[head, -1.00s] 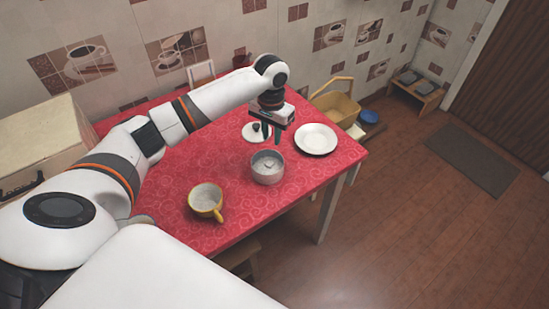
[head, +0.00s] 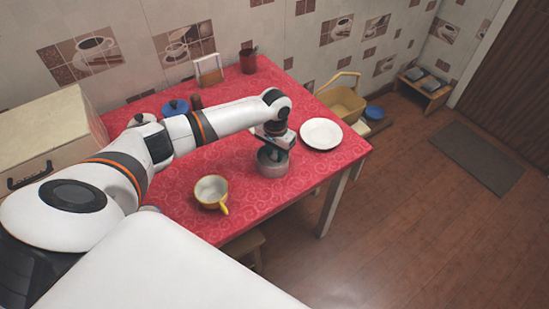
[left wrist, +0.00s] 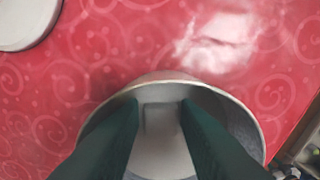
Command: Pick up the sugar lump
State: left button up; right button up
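The sugar lump (left wrist: 161,122) is a pale squarish block at the bottom of the grey metal bowl (head: 272,170). It shows faintly in the left wrist view; in the head view my gripper hides it. My left gripper (head: 276,152) points down into the bowl. In the left wrist view its two dark green fingers (left wrist: 160,108) stand apart on either side of the lump, with a narrow gap visible. The bowl's rim (left wrist: 165,76) curves around the fingers. My right gripper is out of view.
A white plate (head: 321,134) lies right of the bowl. A yellow-handled cup (head: 211,189) stands at the front left on the red table (head: 245,215). Blue lidded pots (head: 175,106), a napkin holder (head: 209,71) and a dark red cup (head: 248,62) stand farther back.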

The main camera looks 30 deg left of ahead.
pick_arm(q)
grip_shut()
jog(key=shift+r, duration=0.1)
